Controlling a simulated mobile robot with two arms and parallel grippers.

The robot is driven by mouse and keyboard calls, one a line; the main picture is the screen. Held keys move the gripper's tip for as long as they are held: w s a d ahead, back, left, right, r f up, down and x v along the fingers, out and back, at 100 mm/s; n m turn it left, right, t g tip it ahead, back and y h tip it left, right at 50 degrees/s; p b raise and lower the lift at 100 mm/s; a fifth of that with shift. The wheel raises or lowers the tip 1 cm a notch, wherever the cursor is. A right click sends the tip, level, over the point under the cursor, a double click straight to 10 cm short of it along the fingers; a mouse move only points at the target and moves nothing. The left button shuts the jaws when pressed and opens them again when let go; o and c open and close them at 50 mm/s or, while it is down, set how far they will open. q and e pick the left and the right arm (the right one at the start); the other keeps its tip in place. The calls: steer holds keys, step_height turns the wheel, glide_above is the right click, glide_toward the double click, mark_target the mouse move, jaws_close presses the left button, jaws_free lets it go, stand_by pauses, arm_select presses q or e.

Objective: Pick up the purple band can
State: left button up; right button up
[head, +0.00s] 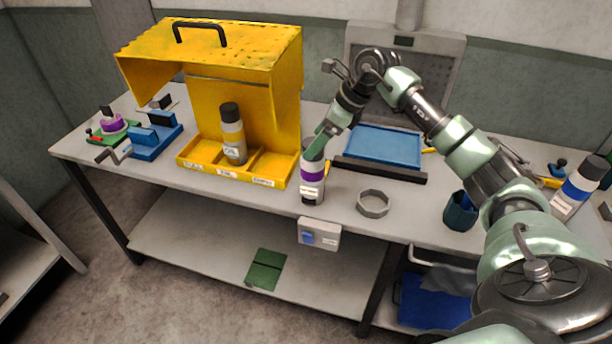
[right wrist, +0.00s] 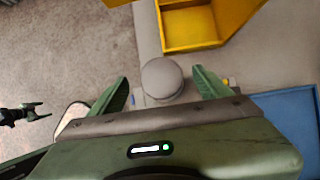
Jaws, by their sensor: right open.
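The purple band can (head: 312,172) is a grey and white can with a purple band, standing upright near the front edge of the workbench, just right of the yellow cabinet. My right gripper (head: 315,142) is at the can's top, pointing down. In the right wrist view the can's round grey top (right wrist: 162,79) shows between the two green fingers of the open right gripper (right wrist: 160,85), with a gap on either side. My left gripper is not in the head view.
The yellow cabinet (head: 250,106) holds a grey can (head: 233,134) in its divided tray. A grey ring (head: 373,203) and a blue tray (head: 384,146) lie right of the purple band can. A blue vise (head: 150,138) sits at left. A blue band can (head: 577,187) stands far right.

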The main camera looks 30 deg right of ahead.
mark_target(312, 178)
steer(key=shift+w+a+f, duration=0.1)
steer(key=shift+f, duration=0.25)
steer(key=p+x, duration=0.2)
steer(key=x, duration=0.2)
steer(key=shift+w+f+p, duration=0.2)
steer(key=shift+p, duration=0.15)
steer(key=shift+w+f, duration=0.1)
steer(key=shift+f, duration=0.15)
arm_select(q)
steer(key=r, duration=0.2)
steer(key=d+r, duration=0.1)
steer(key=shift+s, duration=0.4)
arm_select(e)
jaws_close()
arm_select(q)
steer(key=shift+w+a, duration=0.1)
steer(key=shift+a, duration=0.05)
arm_select(e)
steer(key=shift+r, duration=0.1)
